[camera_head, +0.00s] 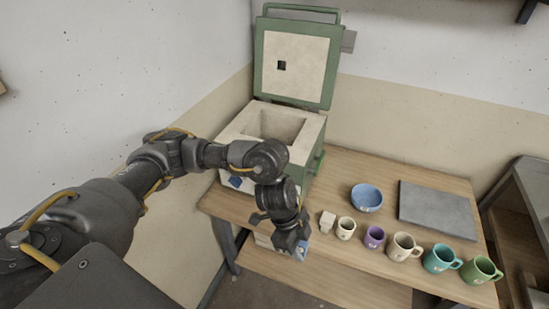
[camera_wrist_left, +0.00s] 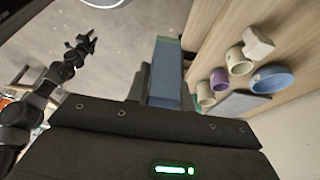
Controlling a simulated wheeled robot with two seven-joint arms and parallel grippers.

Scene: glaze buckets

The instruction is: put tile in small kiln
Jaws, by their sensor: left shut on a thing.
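The small kiln (camera_head: 270,125) stands at the back left of the table, green and cream. Its lid (camera_head: 293,65) is raised, and the square chamber opening shows at the top. My left gripper (camera_head: 292,243) points down in front of the table's near edge, to the front and right of the kiln. It is shut on a blue tile (camera_wrist_left: 165,75), mostly hidden by the gripper in the head view. My right arm's gripper (camera_wrist_left: 82,43) shows small and dark at the left of the left wrist view; its jaws are too small to judge.
On the table (camera_head: 420,178) are a small pale block (camera_head: 327,221), a row of several mugs (camera_head: 404,247), a blue bowl (camera_head: 367,197) and a grey slab (camera_head: 437,207). A shelf unit (camera_head: 525,215) stands at the right. A lower shelf (camera_head: 345,283) lies under the table.

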